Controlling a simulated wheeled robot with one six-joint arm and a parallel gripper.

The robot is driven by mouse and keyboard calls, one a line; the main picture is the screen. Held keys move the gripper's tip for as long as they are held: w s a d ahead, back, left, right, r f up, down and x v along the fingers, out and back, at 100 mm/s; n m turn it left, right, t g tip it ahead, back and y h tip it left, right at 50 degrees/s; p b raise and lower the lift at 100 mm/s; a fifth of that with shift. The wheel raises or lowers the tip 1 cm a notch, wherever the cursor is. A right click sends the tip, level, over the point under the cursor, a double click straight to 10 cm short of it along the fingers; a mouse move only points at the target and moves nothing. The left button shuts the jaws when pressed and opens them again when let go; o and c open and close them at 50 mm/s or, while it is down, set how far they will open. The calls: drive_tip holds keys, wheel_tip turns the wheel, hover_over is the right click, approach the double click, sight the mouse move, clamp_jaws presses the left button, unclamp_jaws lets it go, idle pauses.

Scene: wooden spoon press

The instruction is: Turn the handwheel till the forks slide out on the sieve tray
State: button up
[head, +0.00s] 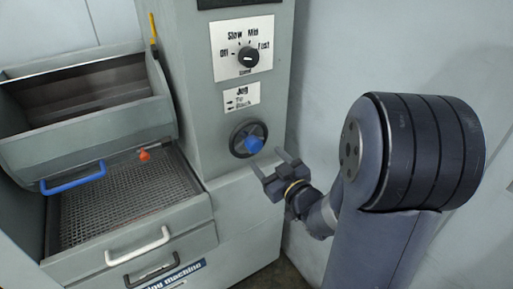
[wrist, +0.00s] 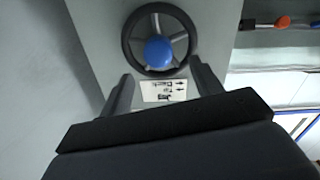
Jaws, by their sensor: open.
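The handwheel (head: 248,138) is a dark ring with spokes and a blue part at its middle, on the machine's front under the "Jog" label. It also shows in the wrist view (wrist: 128,42), just beyond my fingertips. My gripper (head: 273,164) is open and empty, a little right of and below the wheel in the head view, apart from it as far as I can tell. The sieve tray (head: 75,222) is a mesh surface at the lower left. An orange-red thing (head: 144,155) is at its back edge. No forks can be made out on the mesh.
A grey hopper (head: 88,132) with a blue handle (head: 73,180) hangs above the tray. A white handle (head: 138,247) and a dark handle (head: 152,270) are on the front below. A speed dial (head: 248,57) sits above the wheel. A wall stands close on the right.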

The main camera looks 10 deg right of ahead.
sight(257, 147)
drive_tip(key=x, duration=0.6)
drive_tip(key=shift+w, duration=0.4)
drive_tip(key=c, duration=1)
